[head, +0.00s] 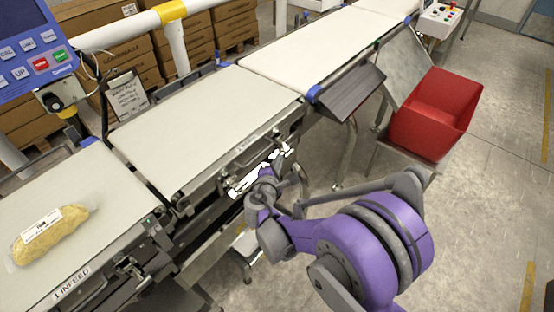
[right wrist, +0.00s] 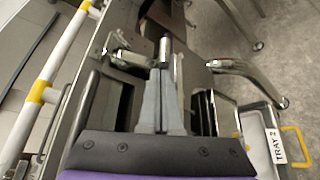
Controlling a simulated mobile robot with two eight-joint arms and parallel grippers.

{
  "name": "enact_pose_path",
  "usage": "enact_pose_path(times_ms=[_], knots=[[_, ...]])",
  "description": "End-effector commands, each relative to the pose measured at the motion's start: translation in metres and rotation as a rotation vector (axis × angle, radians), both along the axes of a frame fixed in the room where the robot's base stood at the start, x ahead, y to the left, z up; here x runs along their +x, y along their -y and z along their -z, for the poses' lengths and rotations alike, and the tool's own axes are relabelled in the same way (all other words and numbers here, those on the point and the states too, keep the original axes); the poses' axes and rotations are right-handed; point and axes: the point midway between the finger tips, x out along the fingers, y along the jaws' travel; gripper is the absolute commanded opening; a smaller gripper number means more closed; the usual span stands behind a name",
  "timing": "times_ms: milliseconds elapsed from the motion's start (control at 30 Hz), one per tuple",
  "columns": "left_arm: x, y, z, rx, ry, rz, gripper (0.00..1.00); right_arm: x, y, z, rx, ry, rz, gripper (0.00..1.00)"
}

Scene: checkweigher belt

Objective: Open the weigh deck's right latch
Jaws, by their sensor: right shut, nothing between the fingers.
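The weigh deck (head: 205,120) is the pale middle belt section, with a handle on its near side. Metal latch hardware (head: 290,124) shows small near the deck's right front corner; I cannot tell its position there. In the right wrist view, a metal latch fitting (right wrist: 125,60) is just left of the fingertips. My right gripper (head: 268,168) is at the deck's near side, below the handle, partly hidden by its own wrist. In the right wrist view its fingers (right wrist: 164,70) are together and empty, close to the metal parts; contact is unclear. My left gripper is out of view.
A bagged yellow product (head: 50,234) lies on the infeed belt (head: 100,180). A dark chute (head: 350,92) and a red bin (head: 434,112) stand to the right. A tray labelled TRAY 2 (right wrist: 258,152) is at the wrist view's lower right. Open floor lies at the right.

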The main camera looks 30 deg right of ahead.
Motion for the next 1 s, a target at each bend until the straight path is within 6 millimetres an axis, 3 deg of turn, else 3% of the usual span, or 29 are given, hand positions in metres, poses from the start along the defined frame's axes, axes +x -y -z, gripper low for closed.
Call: enact_pose_path(times_ms=[567, 733, 867, 1000], knots=[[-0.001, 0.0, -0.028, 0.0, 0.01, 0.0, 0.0, -0.012, 0.005, -0.03, -0.207, -0.504, 0.002, 0.0], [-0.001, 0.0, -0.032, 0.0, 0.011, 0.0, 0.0, -0.014, 0.006, -0.038, -0.218, -0.527, 0.001, 0.0], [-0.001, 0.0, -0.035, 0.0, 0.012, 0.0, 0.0, -0.012, 0.005, -0.044, -0.305, -0.741, -0.001, 0.0], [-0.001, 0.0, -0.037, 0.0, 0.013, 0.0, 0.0, -0.012, 0.005, -0.049, -0.348, -0.838, 0.001, 0.0]])
